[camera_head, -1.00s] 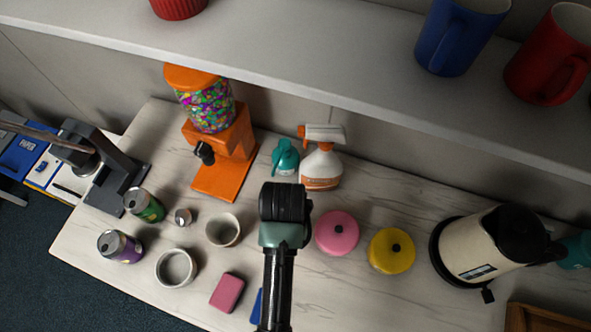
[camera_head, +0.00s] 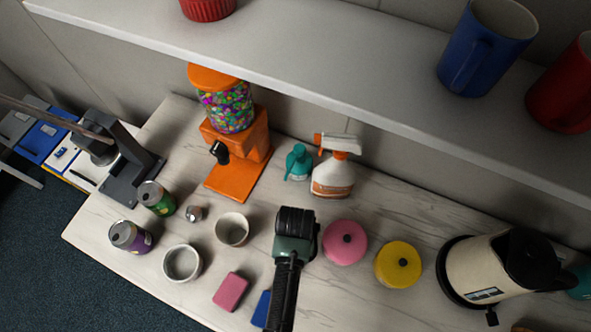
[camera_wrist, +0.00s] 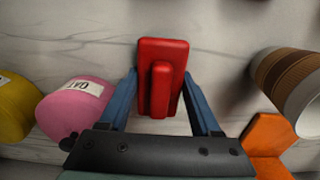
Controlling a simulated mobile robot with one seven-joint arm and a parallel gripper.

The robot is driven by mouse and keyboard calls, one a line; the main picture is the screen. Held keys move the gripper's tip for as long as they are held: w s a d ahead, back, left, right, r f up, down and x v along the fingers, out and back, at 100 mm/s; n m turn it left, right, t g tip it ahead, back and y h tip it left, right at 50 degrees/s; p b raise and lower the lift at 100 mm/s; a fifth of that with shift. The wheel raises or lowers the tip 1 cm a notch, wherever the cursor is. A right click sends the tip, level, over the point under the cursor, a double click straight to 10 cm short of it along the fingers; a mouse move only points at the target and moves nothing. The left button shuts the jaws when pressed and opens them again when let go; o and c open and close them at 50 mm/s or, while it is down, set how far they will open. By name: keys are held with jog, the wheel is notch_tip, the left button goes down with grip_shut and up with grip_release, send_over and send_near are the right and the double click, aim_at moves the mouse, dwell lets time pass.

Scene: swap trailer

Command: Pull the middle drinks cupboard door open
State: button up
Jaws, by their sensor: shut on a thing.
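My gripper (camera_wrist: 160,90) shows in the wrist view as two blue fingers closed on a red block-like piece (camera_wrist: 163,52) with a raised bar on its face. I cannot tell whether this red piece is a handle or a loose object. In the head view my black and green arm reaches up over the counter, and the fingers are hidden. I cannot make out the middle drinks cupboard door in either view.
The marbled counter (camera_head: 120,205) holds a pink canister (camera_head: 345,252), a yellow canister (camera_head: 404,278), a kettle (camera_head: 478,275), a candy dispenser (camera_head: 245,150), a spray bottle (camera_head: 332,180), cups and cans. A grey shelf (camera_head: 330,75) with mugs runs above.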

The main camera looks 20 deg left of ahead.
jog(key=o, duration=1.3)
